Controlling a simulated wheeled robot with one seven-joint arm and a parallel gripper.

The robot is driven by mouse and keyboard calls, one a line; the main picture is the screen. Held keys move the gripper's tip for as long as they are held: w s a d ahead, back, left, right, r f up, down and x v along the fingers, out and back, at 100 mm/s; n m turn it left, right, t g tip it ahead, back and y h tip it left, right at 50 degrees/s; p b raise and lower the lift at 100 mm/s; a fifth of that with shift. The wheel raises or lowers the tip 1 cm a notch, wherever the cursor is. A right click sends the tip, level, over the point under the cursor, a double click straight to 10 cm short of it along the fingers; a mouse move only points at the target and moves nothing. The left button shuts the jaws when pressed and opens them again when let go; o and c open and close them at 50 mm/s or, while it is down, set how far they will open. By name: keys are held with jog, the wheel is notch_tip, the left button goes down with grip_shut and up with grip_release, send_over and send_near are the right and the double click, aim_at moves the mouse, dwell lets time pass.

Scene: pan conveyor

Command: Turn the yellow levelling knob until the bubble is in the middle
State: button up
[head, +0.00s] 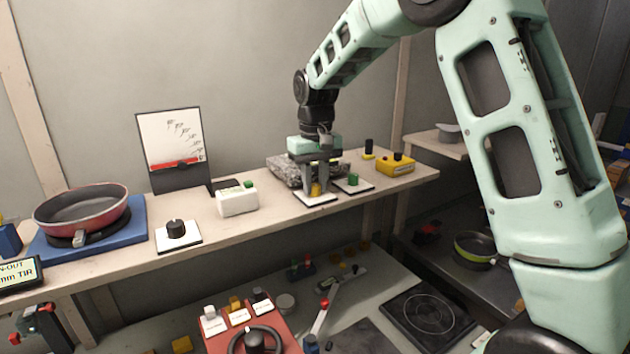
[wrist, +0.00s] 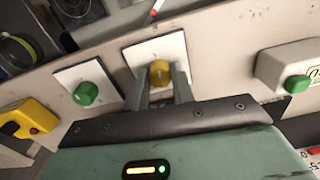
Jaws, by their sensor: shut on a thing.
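The yellow knob (head: 316,190) sits on a white square plate (head: 328,198) near the front edge of the shelf. My gripper (head: 317,186) points straight down over the plate, its two fingers shut on the knob, one on each side. In the wrist view the yellow knob (wrist: 160,73) shows between the fingertips of my gripper (wrist: 162,78). A grey speckled stone block (head: 290,170) lies behind my gripper, partly hidden by it. I cannot make out the bubble in either view.
A green knob (head: 353,179) on its own white plate stands close to the right. A yellow box (head: 396,165) is farther right. A white box with a green button (head: 237,201) and a black knob (head: 176,229) stand left. A red pan (head: 82,207) is far left.

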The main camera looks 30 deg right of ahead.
aim_at(316, 184)
jog(key=shift+m, duration=0.3)
jog(key=o, duration=1)
notch_tip(316, 184, up, 18)
jog(key=b, duration=0.3)
jog(key=shift+f, duration=0.25)
jog(key=shift+d, duration=0.1)
